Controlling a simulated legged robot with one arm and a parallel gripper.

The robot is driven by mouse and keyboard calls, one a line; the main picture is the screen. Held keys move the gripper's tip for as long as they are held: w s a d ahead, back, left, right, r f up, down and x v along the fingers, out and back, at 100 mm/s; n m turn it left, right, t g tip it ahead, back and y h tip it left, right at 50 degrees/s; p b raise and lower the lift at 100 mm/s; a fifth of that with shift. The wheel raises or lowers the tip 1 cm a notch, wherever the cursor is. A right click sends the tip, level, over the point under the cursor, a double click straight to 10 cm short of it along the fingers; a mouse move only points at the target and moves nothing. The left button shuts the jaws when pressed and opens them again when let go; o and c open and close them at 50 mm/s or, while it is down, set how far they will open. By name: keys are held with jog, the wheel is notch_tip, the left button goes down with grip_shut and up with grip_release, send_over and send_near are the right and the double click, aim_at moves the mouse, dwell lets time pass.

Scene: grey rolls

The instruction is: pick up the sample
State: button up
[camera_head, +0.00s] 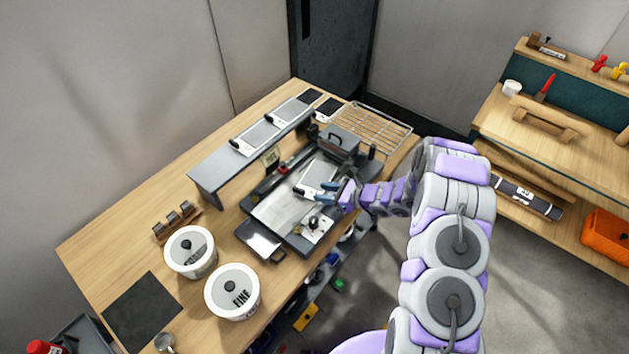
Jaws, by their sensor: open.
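No label marks the sample, so I cannot tell for certain which thing it is. A flat light-grey piece (315,174) lies on the dark-framed machine bed (275,214) on the bench, partly hidden by my gripper. My gripper (316,190) is open, just above or at the near edge of that piece; I cannot tell whether it touches. A small block with a round dark knob (314,225) sits on the bed nearer the front.
A raised grey shelf (206,178) with flat plates stands behind the bed. Two white lidded pots (232,292) stand at the front left. A wire rack (371,128) lies at the back right. A black mat (142,312) lies front left. A second bench (552,113) stands right.

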aim_at(304, 190)
jog(key=shift+b+x, duration=0.4)
jog(key=shift+x, duration=3.15)
jog(key=shift+c, duration=0.4)
jog(key=shift+d, duration=0.1)
grip_shut()
